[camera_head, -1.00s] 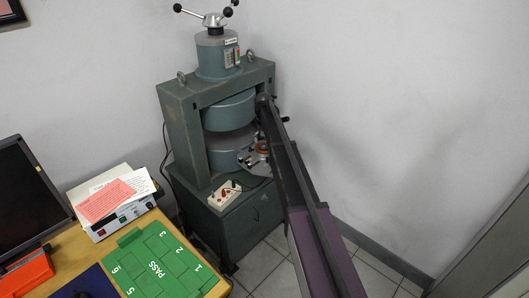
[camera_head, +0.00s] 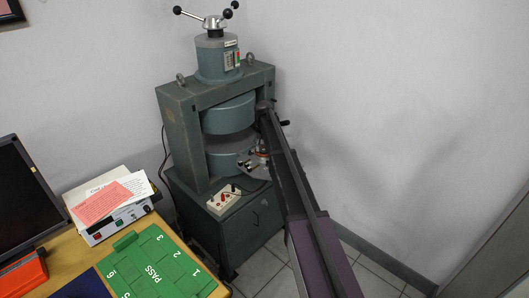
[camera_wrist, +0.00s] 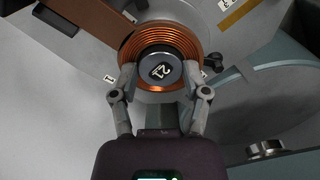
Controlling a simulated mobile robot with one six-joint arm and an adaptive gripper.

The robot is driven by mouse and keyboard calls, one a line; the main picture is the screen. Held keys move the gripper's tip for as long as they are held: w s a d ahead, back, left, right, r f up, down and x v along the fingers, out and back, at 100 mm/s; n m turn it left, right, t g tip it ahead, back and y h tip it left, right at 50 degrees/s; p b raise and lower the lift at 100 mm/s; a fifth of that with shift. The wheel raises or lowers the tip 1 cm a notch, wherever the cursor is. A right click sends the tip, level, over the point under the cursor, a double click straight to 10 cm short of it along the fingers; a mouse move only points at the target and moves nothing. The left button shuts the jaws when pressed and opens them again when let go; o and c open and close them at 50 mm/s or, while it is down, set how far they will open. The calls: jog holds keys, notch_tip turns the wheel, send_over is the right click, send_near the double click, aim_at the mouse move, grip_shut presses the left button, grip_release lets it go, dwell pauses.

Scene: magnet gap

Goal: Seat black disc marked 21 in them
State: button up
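The black disc marked 21 (camera_wrist: 160,62) is in the wrist view, its numbered face toward the camera. My gripper (camera_wrist: 160,68) has one finger on each side of the disc, and the tips appear to meet its rim. The disc lies over the opening of a copper coil (camera_wrist: 196,50), slightly low of the coil's centre. I cannot tell how far it stands off the coil. In the head view, the green magnet (camera_head: 185,130) stands with two round poles. My arm covers the gripper and disc there.
A control box (camera_head: 223,198) sits on the magnet's base. A table at lower left holds a green PASS tray (camera_head: 150,262), an instrument with papers (camera_head: 105,200) and a monitor. A round metal knob (camera_wrist: 266,148) is at lower right in the wrist view. Floor right of the magnet is clear.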

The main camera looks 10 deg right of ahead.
jog(key=c, duration=0.4)
jog(key=shift+r, duration=0.1)
jog(key=shift+r+p, duration=2.4)
jog(key=shift+p, duration=0.15)
